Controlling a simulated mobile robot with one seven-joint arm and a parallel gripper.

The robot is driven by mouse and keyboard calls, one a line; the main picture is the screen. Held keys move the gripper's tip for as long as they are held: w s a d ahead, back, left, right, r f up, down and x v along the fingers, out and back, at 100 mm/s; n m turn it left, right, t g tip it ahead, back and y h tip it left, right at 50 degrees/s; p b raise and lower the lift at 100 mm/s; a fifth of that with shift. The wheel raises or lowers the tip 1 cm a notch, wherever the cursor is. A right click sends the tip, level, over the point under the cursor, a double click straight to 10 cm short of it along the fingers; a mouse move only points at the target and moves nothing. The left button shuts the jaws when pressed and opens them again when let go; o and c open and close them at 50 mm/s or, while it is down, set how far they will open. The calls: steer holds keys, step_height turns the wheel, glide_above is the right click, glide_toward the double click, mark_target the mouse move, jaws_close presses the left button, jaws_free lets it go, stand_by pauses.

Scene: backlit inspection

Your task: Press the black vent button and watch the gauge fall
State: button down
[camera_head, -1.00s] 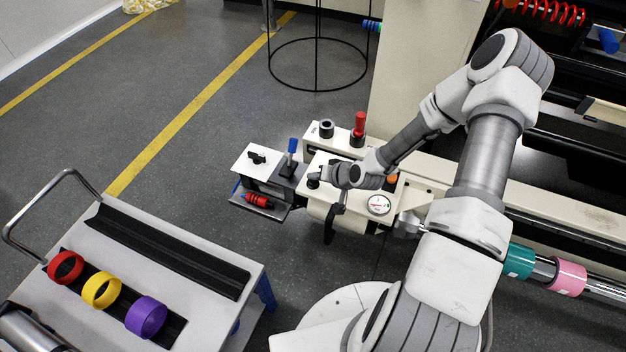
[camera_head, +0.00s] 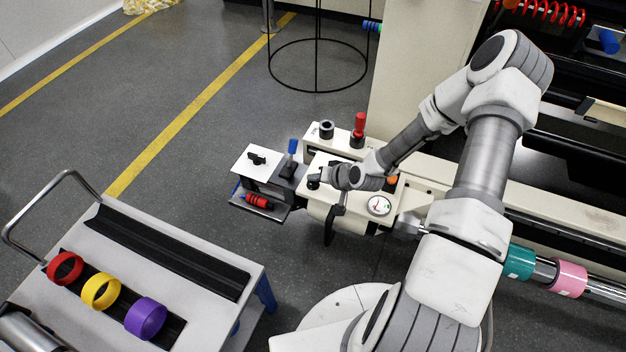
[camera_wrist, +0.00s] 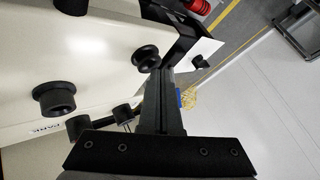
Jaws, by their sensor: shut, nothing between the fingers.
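The black vent button appears to be the round black knob (camera_head: 313,182) on the cream panel (camera_head: 318,209). A round black knob (camera_wrist: 146,57) also shows in the wrist view, just left of my fingertips. My gripper (camera_head: 324,174) is shut and empty, with its fingers close by the button. In the wrist view my gripper (camera_wrist: 166,72) reaches up the middle as a narrow black bar. I cannot tell whether it touches the knob. The white round gauge (camera_head: 379,205) is right of my gripper; its needle shows but the reading is too small to tell.
A red-handled lever (camera_head: 359,125) and a black knob (camera_head: 326,129) stand behind the panel. A blue-handled lever (camera_head: 292,147) is left. A black handle (camera_head: 329,226) hangs in front. A grey cart (camera_head: 215,312) with coloured rings stands at lower left. Floor between is clear.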

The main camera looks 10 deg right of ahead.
mark_target(315, 184)
steer(key=shift+r, duration=0.55)
steer(key=shift+p, duration=0.3)
steer(key=shift+r+p, duration=1.9)
steer(key=shift+r, duration=0.7)
